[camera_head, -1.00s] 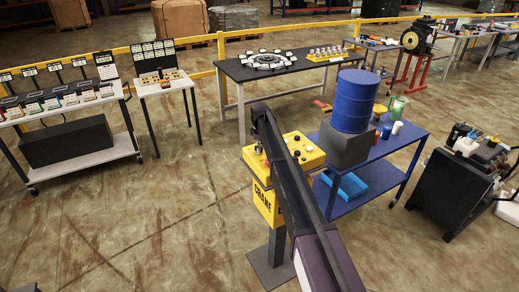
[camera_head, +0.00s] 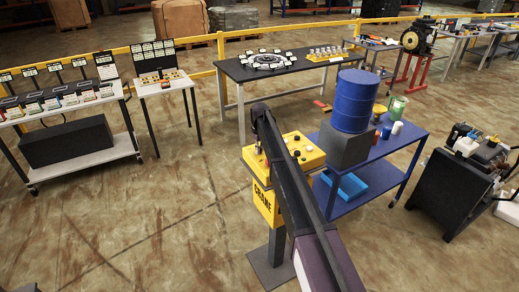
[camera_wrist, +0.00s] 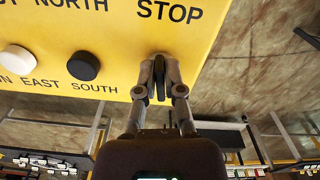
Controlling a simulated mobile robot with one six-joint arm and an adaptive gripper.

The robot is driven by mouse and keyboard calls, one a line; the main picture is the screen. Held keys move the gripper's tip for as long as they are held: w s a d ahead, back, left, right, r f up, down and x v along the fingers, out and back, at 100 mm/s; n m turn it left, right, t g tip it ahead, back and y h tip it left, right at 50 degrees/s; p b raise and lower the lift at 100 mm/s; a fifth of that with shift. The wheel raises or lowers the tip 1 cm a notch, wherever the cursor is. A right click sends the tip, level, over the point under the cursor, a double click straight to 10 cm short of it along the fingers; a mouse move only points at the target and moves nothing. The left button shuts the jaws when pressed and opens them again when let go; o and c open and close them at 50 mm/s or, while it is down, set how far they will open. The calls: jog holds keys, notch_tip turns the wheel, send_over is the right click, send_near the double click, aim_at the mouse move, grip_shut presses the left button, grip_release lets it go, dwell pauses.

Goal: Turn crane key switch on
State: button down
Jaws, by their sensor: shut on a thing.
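The yellow crane control panel (camera_head: 312,160) stands on a pedestal in the middle of the head view, with CRANE lettered on its side (camera_head: 263,199). In the wrist view, my gripper (camera_wrist: 161,82) is at the edge of the yellow panel (camera_wrist: 125,45), below the word STOP. Its fingers are shut on a narrow dark piece, the crane key switch (camera_wrist: 160,70). The fingers hide most of the switch, and I cannot tell its turned position. In the head view my arm covers part of the panel.
A black button (camera_wrist: 83,65) and a white button (camera_wrist: 16,60) sit beside my gripper on the panel. A blue cart (camera_head: 370,190) with a blue drum (camera_head: 354,100) stands close at the right. Open floor lies to the left.

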jog(key=m, duration=0.4)
jog(key=shift+s+a, duration=0.15)
jog(key=shift+s, duration=0.05)
jog(key=m, duration=0.4)
jog(key=shift+a, duration=0.15)
jog(key=shift+s, duration=0.1)
jog(key=c, duration=0.8)
grip_release()
jog(key=shift+o, duration=0.2)
